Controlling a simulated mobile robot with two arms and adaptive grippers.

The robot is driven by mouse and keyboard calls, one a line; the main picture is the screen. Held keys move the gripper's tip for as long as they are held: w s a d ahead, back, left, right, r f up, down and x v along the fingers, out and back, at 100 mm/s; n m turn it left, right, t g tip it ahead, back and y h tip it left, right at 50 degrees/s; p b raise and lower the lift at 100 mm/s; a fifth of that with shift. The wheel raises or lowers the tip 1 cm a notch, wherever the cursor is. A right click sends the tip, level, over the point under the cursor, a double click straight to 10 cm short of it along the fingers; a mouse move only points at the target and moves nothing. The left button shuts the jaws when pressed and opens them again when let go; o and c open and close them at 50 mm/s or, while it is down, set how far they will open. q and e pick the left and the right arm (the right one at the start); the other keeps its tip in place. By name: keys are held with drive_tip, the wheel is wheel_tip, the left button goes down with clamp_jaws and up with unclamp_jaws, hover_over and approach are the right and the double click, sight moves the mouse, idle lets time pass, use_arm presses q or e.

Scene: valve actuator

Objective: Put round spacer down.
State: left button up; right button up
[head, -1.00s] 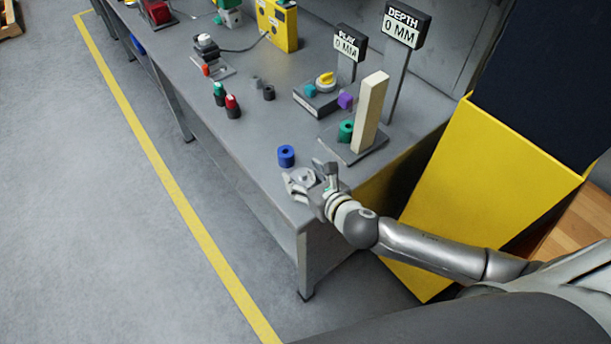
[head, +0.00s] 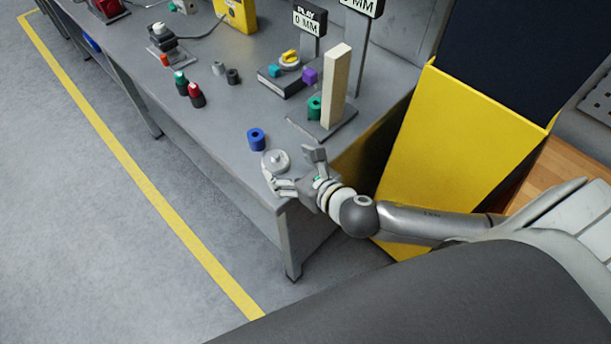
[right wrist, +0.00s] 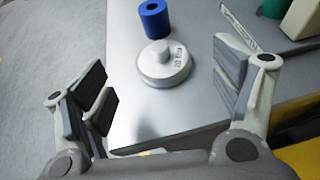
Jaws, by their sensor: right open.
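The round spacer (head: 276,161), a pale grey disc with a small knob on top, lies flat on the workbench near its front corner. In the right wrist view the spacer (right wrist: 163,66) has dark lettering on its top, too small to read surely. My right gripper (head: 291,165) is open, its fingers spread wide at the bench corner. The spacer is ahead of the fingers, with visible gaps on both sides in the right wrist view. My left gripper is not in view.
A blue cylinder (head: 256,139) stands just beyond the spacer. A tall cream block (head: 336,88) and a green cylinder (head: 314,107) stand on a dark plate farther back. A yellow panel (head: 440,140) is right of the bench. The bench left of the plate has clear room.

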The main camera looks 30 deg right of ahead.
drive_tip(key=v, duration=0.6)
drive_tip(key=shift+s+b, duration=0.3)
drive_tip(key=shift+b, duration=0.1)
drive_tip(key=shift+r, duration=0.1)
